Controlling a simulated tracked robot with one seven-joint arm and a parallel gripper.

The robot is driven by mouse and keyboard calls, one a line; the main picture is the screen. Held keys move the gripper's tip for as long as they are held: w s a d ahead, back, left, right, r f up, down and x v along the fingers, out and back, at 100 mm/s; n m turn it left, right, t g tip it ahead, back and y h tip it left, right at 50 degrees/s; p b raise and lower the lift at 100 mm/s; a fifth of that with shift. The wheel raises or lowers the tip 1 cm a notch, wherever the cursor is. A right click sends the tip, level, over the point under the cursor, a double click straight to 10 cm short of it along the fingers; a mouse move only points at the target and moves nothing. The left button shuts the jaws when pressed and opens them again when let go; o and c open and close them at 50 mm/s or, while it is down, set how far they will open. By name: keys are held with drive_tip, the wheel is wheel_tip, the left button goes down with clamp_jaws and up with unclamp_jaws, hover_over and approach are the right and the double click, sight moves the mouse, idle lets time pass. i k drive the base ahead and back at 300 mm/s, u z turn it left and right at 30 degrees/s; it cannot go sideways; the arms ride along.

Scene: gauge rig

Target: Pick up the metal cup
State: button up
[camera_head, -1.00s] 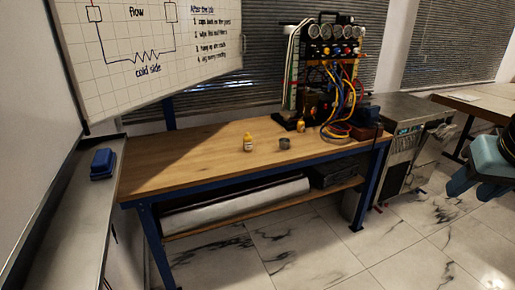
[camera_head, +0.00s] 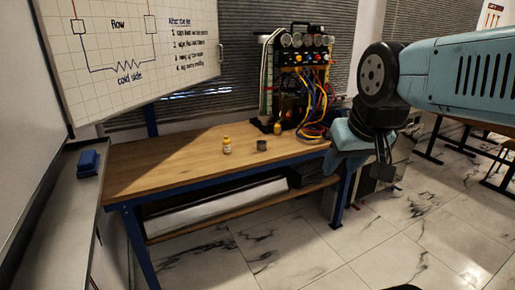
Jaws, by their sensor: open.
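The metal cup (camera_head: 262,146) is small, grey and upright on the wooden workbench (camera_head: 165,165), near its front edge. It stands clear of the other things around it. My gripper (camera_head: 368,165) is at the lower end of my teal arm on the right, beyond the bench's right end. It is well to the right of the cup and apart from it. The jaws are open and I see nothing between them, though the fingers are small and dark.
A blue eraser (camera_head: 87,163) lies on the left ledge. The bench's left half is clear.

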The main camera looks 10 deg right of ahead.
sight(262, 146)
drive_tip(key=u, duration=0.1)
drive_tip(key=i, duration=1)
drive_tip(key=z, duration=0.1)
